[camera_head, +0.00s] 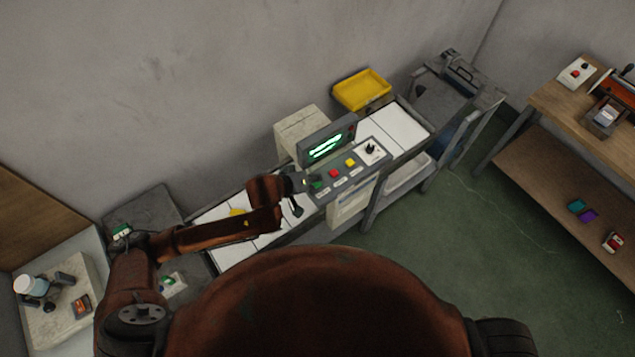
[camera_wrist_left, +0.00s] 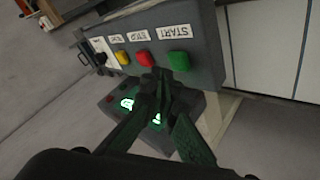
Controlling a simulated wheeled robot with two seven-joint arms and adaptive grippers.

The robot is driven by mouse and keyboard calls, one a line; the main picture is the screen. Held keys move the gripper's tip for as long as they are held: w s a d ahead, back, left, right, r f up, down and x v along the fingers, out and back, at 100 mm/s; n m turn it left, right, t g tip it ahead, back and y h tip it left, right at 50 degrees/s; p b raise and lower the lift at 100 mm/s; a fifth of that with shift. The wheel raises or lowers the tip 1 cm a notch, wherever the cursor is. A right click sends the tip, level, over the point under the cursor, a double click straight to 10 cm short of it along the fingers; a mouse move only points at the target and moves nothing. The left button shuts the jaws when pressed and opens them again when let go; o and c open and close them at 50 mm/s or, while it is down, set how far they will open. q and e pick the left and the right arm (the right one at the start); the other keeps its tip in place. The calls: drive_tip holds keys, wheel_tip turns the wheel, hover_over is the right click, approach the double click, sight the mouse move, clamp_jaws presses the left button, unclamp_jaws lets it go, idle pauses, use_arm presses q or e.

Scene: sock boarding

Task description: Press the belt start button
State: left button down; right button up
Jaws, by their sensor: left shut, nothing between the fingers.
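The belt start button is a green button (camera_head: 318,185) at the left end of the grey control panel (camera_head: 347,171). In the left wrist view the green button (camera_wrist_left: 179,61) sits under a label reading START. My left gripper (camera_head: 308,183) is shut and empty, its tips right beside the green button in the head view. In the left wrist view the closed fingertips (camera_wrist_left: 160,76) are close below and left of the green button; I cannot tell whether they touch it. My right gripper is not in view.
A red button (camera_head: 334,173) and a yellow button (camera_head: 350,162) sit beside the green one, with a black knob (camera_head: 370,148) farther right. A lit green display (camera_head: 326,145) stands behind the panel. The white belt (camera_head: 405,128) runs past it. A yellow tray (camera_head: 361,90) is behind.

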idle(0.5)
use_arm(q)
drive_tip(key=shift+f, duration=0.4)
drive_tip(key=shift+f, duration=0.2)
idle(0.5)
